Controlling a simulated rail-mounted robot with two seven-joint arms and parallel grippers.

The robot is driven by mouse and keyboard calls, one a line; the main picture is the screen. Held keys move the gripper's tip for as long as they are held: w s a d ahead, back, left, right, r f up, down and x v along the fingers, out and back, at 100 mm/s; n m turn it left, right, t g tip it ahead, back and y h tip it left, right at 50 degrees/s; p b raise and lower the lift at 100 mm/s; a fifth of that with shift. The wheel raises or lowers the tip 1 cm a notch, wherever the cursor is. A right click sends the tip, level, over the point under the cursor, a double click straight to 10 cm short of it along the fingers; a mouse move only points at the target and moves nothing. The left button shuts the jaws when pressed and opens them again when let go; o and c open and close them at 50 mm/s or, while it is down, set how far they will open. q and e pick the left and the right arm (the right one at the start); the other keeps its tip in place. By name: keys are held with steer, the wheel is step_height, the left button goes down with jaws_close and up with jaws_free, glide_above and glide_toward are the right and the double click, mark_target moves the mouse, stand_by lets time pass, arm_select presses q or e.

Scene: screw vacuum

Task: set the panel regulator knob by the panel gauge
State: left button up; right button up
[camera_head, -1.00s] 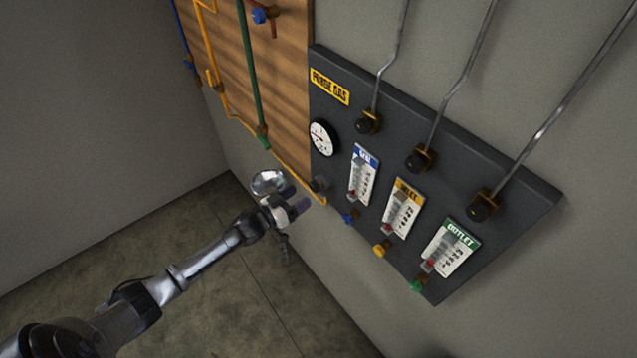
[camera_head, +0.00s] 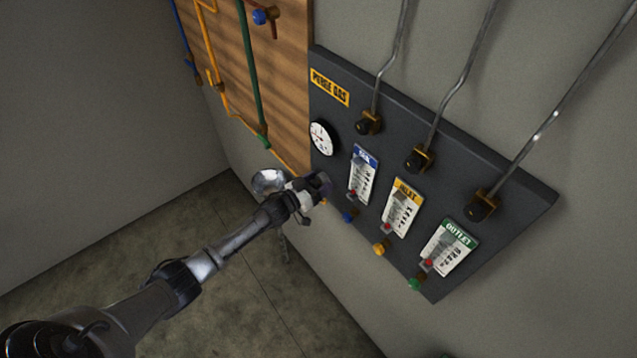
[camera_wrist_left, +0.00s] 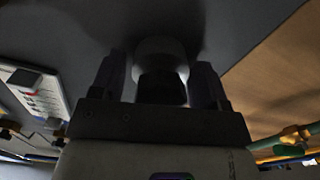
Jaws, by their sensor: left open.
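The dark panel (camera_head: 450,170) hangs on the grey wall. Its round white gauge (camera_head: 322,137) is at the left edge; the needle is too small to read surely. My left gripper (camera_head: 322,184) is at the panel's lower left, below the gauge, and covers the regulator knob in the head view. In the left wrist view the round knob (camera_wrist_left: 161,72) lies between the two open fingers of my left gripper (camera_wrist_left: 162,85), one on each side. Whether the fingers touch it cannot be told. My right gripper is not in view.
Three flowmeters with blue, orange (camera_head: 401,208) and green labels sit right of the gripper, each with a small coloured knob below. Bent metal tubes (camera_head: 465,70) rise from the panel. A wooden board (camera_head: 270,75) with coloured pipes adjoins on the left.

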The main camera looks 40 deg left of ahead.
arm_select(q)
steer(key=shift+c, duration=0.4)
steer(key=c, duration=0.9)
steer(key=shift+o, duration=0.2)
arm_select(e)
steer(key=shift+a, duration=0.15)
arm_select(q)
steer(key=shift+m, duration=0.3)
steer(key=m+b, duration=0.1)
steer(key=m, duration=0.4)
steer(key=shift+f+b, duration=0.1)
steer(key=shift+b, duration=0.2)
steer(key=m+b, duration=0.1)
steer(key=m, duration=0.3)
steer(key=shift+m, duration=0.3)
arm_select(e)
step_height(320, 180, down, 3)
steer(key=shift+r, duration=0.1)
arm_select(q)
steer(key=shift+m+b, duration=0.5)
steer(key=shift+m, duration=0.8)
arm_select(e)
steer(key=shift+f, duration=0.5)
